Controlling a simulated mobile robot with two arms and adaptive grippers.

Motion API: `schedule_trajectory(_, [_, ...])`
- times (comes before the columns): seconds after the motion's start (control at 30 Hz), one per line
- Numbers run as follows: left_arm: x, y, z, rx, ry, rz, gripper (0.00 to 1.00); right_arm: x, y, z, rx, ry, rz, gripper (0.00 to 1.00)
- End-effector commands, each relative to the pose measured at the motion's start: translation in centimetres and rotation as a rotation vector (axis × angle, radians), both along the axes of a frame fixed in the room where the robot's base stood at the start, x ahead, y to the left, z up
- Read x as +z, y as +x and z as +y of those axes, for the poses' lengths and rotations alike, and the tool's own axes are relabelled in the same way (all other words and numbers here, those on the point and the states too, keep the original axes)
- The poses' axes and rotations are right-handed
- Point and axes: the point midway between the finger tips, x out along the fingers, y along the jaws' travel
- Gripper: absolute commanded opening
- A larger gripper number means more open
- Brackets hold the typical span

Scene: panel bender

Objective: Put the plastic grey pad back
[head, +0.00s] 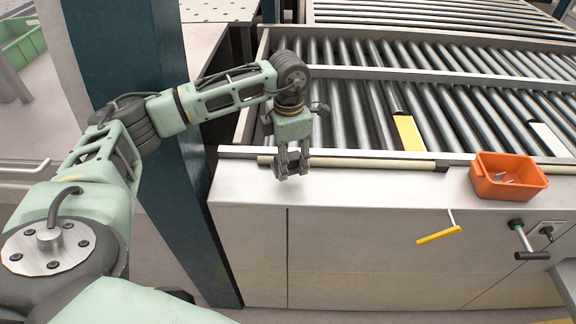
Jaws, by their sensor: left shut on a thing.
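My left gripper (291,168) points down over the front ledge of the roller conveyor (340,95). It is shut on a small grey thing between its fingers. This may be the plastic grey pad, but it blends with the grey fingers and its outline is not clear. The fingertips are in front of a long pale rod (370,163), which lies along the ledge and has a dark right end. I cannot tell whether they touch the rod or the ledge. My right gripper is out of view.
An orange bin (508,178) with small grey pieces in it stands on the ledge at the right. A yellow strip (409,133) and a white strip (551,141) lie among the rollers. A dark teal post (165,160) stands close behind my left arm. The ledge's middle is clear.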

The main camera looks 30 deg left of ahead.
Motion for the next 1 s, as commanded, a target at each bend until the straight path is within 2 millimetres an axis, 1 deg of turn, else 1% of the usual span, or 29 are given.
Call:
schedule_trajectory(0.03, [-0.1,-0.2,0.1,0.000,0.001,0.001,0.18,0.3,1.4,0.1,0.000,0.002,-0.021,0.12])
schedule_trajectory(0.1, [-0.8,-0.3,0.1,0.001,0.000,0.002,0.18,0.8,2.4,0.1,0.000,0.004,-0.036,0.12])
schedule_trajectory(0.17, [-1.6,-0.3,0.1,0.001,0.000,0.004,0.18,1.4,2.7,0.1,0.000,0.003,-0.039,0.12])
schedule_trajectory(0.27, [-3.1,-0.3,0.1,0.002,0.000,0.004,0.18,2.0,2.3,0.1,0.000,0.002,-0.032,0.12])
schedule_trajectory(0.33, [-3.8,-0.2,0.1,0.001,0.000,0.001,0.18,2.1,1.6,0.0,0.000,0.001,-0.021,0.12])
schedule_trajectory(0.53, [-4.2,-0.2,0.1,0.000,-0.001,-0.001,0.18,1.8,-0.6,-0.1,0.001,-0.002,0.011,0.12])
schedule_trajectory(0.6, [-4.2,-0.2,0.1,0.000,-0.001,-0.001,0.18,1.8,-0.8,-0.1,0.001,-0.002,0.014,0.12])
schedule_trajectory(0.73, [-4.6,-0.2,0.1,0.000,0.000,0.000,0.18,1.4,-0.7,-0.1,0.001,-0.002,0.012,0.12])
schedule_trajectory(0.77, [-4.5,-0.2,0.1,0.000,-0.001,-0.001,0.44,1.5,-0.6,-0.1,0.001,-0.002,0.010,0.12])
schedule_trajectory(0.93, [-4.5,-0.2,0.1,0.000,0.000,0.000,0.59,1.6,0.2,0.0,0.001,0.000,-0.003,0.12])
schedule_trajectory(0.97, [-4.5,-0.2,0.1,0.000,0.000,0.000,0.61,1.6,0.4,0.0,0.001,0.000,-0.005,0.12])
schedule_trajectory(1.0, [-4.5,-0.2,0.1,0.000,0.000,0.000,0.61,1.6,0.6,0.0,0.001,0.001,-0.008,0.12])
